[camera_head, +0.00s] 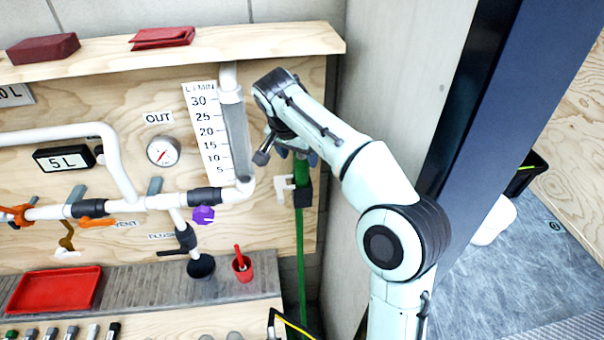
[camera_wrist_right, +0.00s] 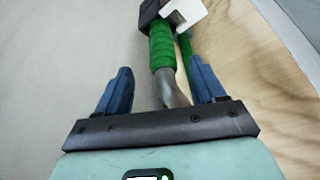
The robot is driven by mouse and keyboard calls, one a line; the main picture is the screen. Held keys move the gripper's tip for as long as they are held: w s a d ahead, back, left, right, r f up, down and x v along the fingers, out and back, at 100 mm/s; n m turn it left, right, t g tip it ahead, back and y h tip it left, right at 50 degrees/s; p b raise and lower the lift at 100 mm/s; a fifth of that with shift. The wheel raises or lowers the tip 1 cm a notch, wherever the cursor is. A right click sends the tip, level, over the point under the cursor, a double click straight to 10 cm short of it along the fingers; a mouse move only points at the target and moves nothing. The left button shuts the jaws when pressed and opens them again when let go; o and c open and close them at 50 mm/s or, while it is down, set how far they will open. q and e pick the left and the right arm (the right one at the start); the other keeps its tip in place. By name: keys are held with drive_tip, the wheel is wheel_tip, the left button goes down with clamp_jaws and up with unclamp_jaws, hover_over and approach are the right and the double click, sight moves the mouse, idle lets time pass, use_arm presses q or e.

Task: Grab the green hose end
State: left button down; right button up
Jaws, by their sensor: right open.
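The green hose end (camera_head: 301,172) hangs upright at the right edge of the wooden panel, in a black clamp (camera_head: 302,196) by a white bracket (camera_head: 281,187). In the right wrist view its green grip (camera_wrist_right: 162,48) and bent metal tube (camera_wrist_right: 174,90) show. My right gripper (camera_head: 297,156) is at the top of the hose end, partly hidden by its own wrist. In the wrist view my right gripper (camera_wrist_right: 160,85) is open, with a blue finger on either side of the metal tube and visible gaps to both. My left gripper is not in view.
The green hose (camera_head: 300,260) runs down below the clamp. A wooden shelf (camera_head: 230,44) juts out above. White pipes, a gauge (camera_head: 163,151) and a flow scale (camera_head: 207,130) are on the panel to the left. A grey wall (camera_head: 395,90) stands close on the right.

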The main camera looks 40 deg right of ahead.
sight(302, 167)
drive_tip(key=x, duration=0.7)
drive_tip(key=shift+w+f, duration=0.15)
drive_tip(key=shift+w, duration=0.1)
drive_tip(key=c, duration=1.1)
